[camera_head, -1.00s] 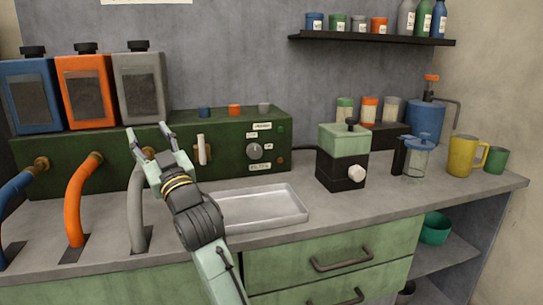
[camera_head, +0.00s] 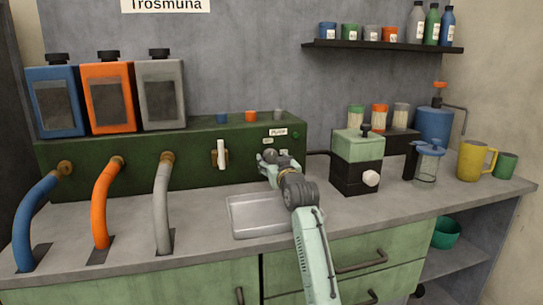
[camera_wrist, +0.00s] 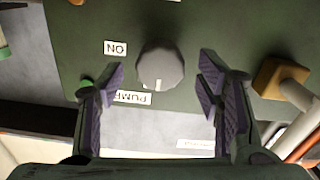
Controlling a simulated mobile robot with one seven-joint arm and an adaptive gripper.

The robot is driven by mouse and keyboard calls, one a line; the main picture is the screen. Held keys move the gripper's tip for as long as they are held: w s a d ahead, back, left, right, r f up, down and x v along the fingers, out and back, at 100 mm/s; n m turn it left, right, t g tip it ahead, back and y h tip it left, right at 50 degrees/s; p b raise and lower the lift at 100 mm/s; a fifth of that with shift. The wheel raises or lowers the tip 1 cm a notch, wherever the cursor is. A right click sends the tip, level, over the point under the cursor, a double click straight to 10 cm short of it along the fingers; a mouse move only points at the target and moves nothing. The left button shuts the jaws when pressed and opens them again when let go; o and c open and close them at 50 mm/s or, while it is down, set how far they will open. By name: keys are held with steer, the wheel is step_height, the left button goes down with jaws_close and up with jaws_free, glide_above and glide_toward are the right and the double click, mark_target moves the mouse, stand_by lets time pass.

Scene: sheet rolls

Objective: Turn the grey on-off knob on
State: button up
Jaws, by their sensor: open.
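The grey on-off knob (camera_wrist: 160,66) is on the front of the dark green machine (camera_head: 120,160). In the wrist view it sits between the two open fingers of my gripper (camera_wrist: 160,95), a little beyond their tips, with no contact visible. A white mark on the knob points toward the PUMP label (camera_wrist: 132,97). The ON label (camera_wrist: 116,48) is beside the knob, upside down in this view. In the head view my gripper (camera_head: 268,160) is at the machine's right front and hides most of the knob.
A white lever (camera_head: 222,154) stands on the machine left of my gripper and also shows at the right in the wrist view (camera_wrist: 298,94). A metal tray (camera_head: 262,217) lies below my arm. A green and black box (camera_head: 356,165) stands to the right.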

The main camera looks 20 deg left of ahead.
mark_target(272, 158)
steer(key=shift+x, duration=1.5)
steer(key=shift+c, duration=0.6)
steer(key=c, duration=1.1)
steer(key=shift+o, duration=0.2)
